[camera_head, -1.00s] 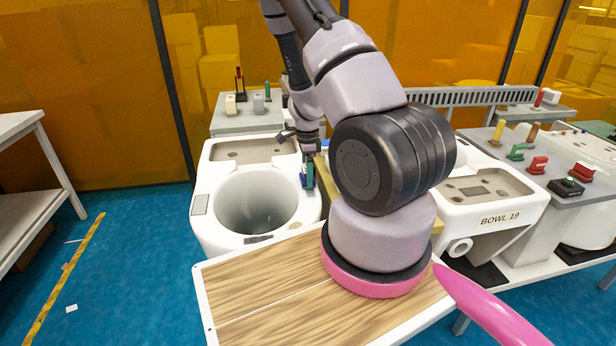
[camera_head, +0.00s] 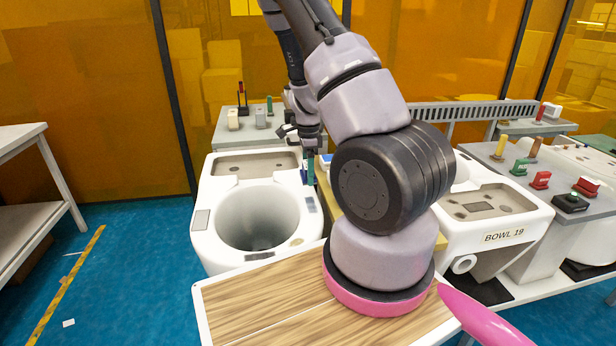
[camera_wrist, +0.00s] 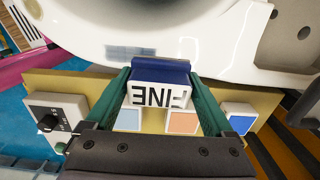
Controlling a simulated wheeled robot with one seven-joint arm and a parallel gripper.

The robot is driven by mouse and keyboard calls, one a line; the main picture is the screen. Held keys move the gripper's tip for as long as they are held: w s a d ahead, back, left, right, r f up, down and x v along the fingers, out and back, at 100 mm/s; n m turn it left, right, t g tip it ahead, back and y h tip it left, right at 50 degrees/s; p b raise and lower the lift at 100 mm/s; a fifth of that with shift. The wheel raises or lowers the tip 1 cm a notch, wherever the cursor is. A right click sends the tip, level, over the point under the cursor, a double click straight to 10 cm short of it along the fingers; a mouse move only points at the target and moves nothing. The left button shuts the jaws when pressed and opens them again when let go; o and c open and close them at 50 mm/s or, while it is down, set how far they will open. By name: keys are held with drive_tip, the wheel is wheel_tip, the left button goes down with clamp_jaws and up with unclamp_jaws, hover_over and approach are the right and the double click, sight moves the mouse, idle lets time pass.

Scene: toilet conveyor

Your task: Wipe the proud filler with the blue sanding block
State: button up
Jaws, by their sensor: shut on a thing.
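In the head view my gripper (camera_head: 310,170) is above the right rim of the white toilet bowl (camera_head: 222,240). In the wrist view the bowl (camera_wrist: 80,30) lies just beyond the block, with a flat grey-blue patch (camera_wrist: 128,52) on it. In the head view grey patches lie on the left rim (camera_head: 201,219), front rim (camera_head: 259,256) and right rim (camera_head: 310,205). I cannot tell which is proud filler, or whether the block touches the bowl.
A tan panel (camera_wrist: 75,82) with coloured squares and a knob box (camera_wrist: 57,118) lies below my gripper. A second bowl marked "BOWL 19" (camera_head: 503,236) stands right. A grey table (camera_head: 480,153) holds coloured blocks. A wood-topped surface (camera_head: 250,310) is in front.

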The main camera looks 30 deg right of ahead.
drive_tip(key=shift+r, duration=0.15)
drive_tip(key=shift+r, duration=1.4)
drive_tip(key=shift+a+f, duration=0.1)
